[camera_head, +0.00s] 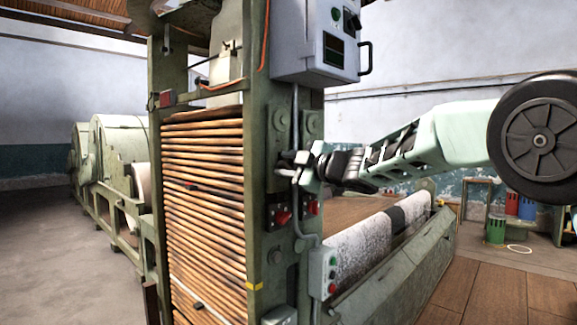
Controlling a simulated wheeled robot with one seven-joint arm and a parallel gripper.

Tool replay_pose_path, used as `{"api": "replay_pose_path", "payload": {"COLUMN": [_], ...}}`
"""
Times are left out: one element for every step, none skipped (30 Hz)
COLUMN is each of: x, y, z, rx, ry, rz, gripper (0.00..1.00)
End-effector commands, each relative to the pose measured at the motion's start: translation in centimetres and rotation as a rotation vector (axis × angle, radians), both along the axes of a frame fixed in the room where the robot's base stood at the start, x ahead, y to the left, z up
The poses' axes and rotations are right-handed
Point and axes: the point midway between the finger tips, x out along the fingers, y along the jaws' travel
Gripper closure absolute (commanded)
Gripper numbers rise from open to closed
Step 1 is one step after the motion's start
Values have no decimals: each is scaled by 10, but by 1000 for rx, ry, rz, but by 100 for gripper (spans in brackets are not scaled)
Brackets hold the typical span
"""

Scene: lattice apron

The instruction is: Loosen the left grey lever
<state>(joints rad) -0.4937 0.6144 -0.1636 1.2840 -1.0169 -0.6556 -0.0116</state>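My gripper (303,168) is at the end of my pale green arm, which reaches in from the right. It is at the front face of the green machine post. A small grey lever-like part (288,172) shows on the post, just left of the fingers. I cannot tell whether the fingers touch it or are around it. The dark wrist and the fingers hide part of that spot, and no second grey lever shows clearly. The fingers are too small to tell whether they are open or shut.
Red switches (283,217) sit below my gripper on the post. A grey control cabinet (318,45) hangs above. A button box (322,272) and a conduit pipe are lower down. A long machine trough (415,255) extends to the right. Wooden floor (490,298) is clear at the front right.

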Motion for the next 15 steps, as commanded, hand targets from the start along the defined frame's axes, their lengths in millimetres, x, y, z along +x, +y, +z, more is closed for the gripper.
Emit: {"api": "replay_pose_path", "payload": {"x": [0, 0, 0, 0, 0, 0, 0, 0, -1, -2, -4, -6, -9, -12, -16], "y": [1, 1, 1, 1, 0, 0, 0, 0, -2, -3, -5, -9, -12, -16, -22], "z": [-1, -1, -2, -2, -2, -2, -2, -2, -2, -3, -3, -4, -4, -4, -5], "rx": [0, -1, -1, -1, -2, -2, -2, -2, -2, -1, -2, -2, -1, -1, -1], "ry": [1, 2, 2, 2, 3, 3, 3, 3, 3, 2, 3, 4, 3, 3, 4], "rz": [1, 1, 1, 1, 1, 1, 1, 1, 1, 0, 0, 0, -1, -1, -2], "gripper": [66, 66, 66, 66, 66, 66, 66, 66, 66, 66, 66, 66, 66, 66, 66]}}
